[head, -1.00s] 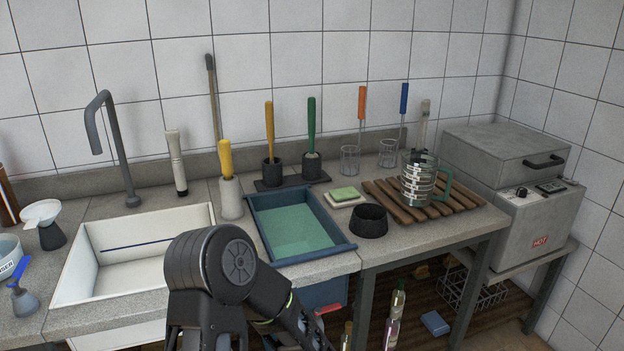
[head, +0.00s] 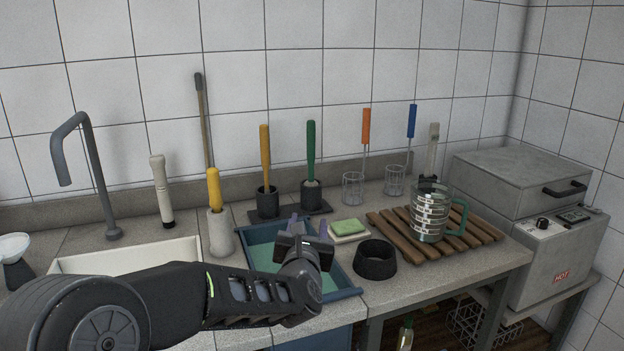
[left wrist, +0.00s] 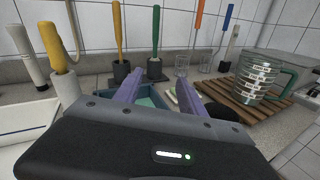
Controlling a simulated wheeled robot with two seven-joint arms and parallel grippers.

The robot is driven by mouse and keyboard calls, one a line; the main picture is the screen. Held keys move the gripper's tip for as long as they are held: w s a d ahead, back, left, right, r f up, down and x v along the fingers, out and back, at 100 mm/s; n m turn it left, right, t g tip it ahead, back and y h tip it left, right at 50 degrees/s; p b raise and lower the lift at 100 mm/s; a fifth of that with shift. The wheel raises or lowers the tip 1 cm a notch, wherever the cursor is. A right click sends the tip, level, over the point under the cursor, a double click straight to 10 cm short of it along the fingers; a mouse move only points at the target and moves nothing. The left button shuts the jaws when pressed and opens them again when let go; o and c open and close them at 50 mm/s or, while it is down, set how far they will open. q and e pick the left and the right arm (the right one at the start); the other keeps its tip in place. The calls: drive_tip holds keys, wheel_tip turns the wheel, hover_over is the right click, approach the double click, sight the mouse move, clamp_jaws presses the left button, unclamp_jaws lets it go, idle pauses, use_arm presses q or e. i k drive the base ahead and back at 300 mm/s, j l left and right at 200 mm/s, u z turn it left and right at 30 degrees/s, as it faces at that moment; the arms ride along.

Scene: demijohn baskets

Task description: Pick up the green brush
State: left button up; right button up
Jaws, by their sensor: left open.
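The green brush (head: 311,155) stands upright in a dark holder (head: 312,196) at the back of the counter, only its green handle and pale collar showing. It also shows in the left wrist view (left wrist: 156,38), beyond the fingers. My left gripper (head: 308,228) is open and empty over the blue tray, in front of the green brush and apart from it. Its two purple fingers (left wrist: 158,92) point toward the back of the counter. My right gripper is not in view.
A yellow-handled brush (head: 265,150) stands in a holder just left. Another yellow-handled tool (head: 214,190) is further left. The blue tray (head: 345,272) lies below my gripper. A sponge on a dish (head: 348,228), black bowl (head: 375,260) and glass jug (head: 429,215) stand to the right.

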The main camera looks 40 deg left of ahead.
sight(311, 124)
drive_tip(key=i+j, duration=0.9)
